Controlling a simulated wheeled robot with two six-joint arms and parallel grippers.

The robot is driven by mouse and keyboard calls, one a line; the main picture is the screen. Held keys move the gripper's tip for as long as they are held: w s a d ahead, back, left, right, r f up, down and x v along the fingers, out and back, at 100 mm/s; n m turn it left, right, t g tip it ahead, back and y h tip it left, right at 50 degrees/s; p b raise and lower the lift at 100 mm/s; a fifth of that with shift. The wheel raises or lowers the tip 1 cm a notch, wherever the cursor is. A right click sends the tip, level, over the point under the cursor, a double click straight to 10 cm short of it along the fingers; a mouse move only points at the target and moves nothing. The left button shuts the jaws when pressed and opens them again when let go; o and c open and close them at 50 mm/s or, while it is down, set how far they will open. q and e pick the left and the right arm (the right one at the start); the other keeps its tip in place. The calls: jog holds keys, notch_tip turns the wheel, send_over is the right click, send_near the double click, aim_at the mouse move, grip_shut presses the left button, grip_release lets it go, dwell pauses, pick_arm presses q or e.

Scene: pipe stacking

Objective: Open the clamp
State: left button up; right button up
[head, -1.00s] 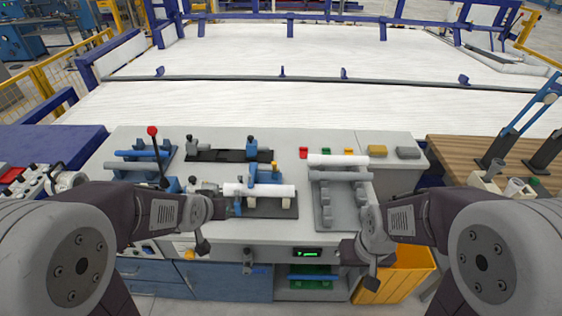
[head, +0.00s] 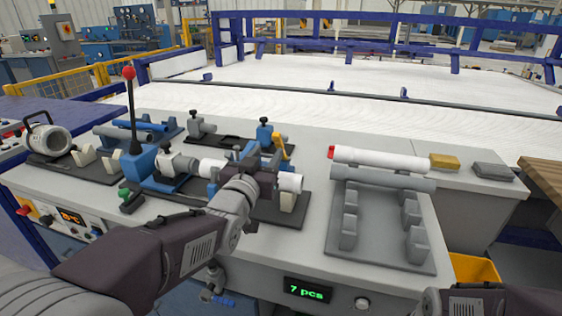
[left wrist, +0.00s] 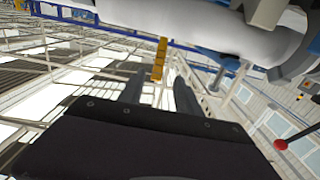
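A white pipe (head: 291,182) lies in a fixture on the bench, partly hidden by my left gripper. A clamp with a blue body and a yellow handle (head: 282,146) is beside the pipe; its jaw is mostly hidden. My left gripper (head: 270,163) is over the pipe, just on the near side of the yellow handle. In the left wrist view its two dark fingers (left wrist: 160,95) are apart with nothing held. The yellow handle (left wrist: 158,60) shows beyond the gap between them, with the pipe (left wrist: 200,30) above. My right gripper is outside the view.
A red-knobbed lever (head: 130,105) stands at the left of the fixture. A grey rack (head: 380,235) with a white pipe (head: 378,160) and a grey pipe stands to the right. A display (head: 306,289) reads 7 pcs. The bench between fixture and rack is clear.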

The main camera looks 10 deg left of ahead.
aim_at(277, 141)
pick_arm(q)
jog(key=shift+w+d, duration=0.25)
jog(key=shift+w, duration=0.25)
jog(key=w, duration=0.8)
jog(key=shift+w+b, duration=0.2)
jog(key=shift+b, duration=0.1)
grip_shut()
dwell(0.6)
